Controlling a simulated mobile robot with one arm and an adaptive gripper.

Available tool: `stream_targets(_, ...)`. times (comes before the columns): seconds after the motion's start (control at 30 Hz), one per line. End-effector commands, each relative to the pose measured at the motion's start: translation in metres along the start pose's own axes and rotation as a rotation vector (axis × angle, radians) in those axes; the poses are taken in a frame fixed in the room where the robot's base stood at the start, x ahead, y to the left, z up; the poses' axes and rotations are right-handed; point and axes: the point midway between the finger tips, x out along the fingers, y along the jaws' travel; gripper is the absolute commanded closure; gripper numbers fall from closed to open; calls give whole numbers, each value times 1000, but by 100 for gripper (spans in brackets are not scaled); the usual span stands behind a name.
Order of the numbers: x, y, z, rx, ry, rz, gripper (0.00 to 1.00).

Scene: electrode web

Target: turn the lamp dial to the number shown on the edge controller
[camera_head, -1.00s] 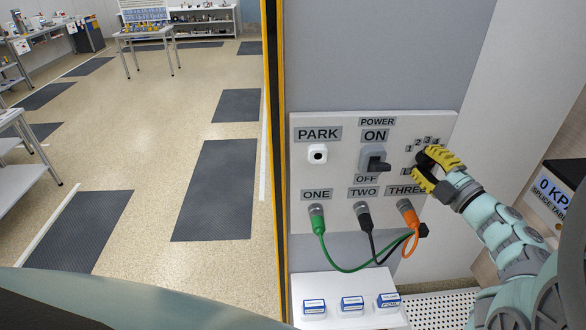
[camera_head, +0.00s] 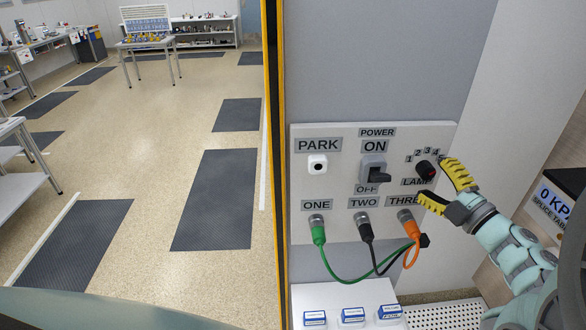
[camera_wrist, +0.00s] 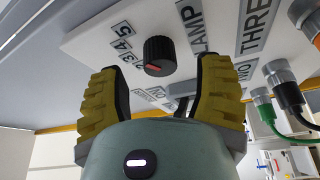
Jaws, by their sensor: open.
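The lamp dial (camera_head: 426,171) is a small black round knob with a red mark, on the right of the white panel (camera_head: 340,225). Numbers arc around its upper side and the LAMP label sits below it. In the wrist view the dial (camera_wrist: 160,52) shows its red mark on the front face; I cannot tell which number it points at. My gripper (camera_head: 434,178) is open and empty, just right of the dial. Its yellow fingers spread on either side of the dial in the wrist view (camera_wrist: 165,85), apart from it. I cannot make out an edge controller or its number.
The panel also has a park button (camera_head: 317,165), a power switch (camera_head: 377,172) and green, black and orange cables (camera_head: 408,228) below the dial. A white shelf with blue-labelled blocks (camera_head: 352,315) stands underneath. A 0 KPA sign (camera_head: 556,199) is at the right.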

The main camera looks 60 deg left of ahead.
Motion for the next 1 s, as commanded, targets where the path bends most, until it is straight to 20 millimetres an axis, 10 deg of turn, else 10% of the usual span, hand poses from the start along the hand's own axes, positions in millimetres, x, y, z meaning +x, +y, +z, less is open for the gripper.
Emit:
stream_targets(0.4, -80, 0, 2, 2, -7, 1, 35)
stream_targets(1.0, -93, 0, 1, 2, -6, 0, 35)
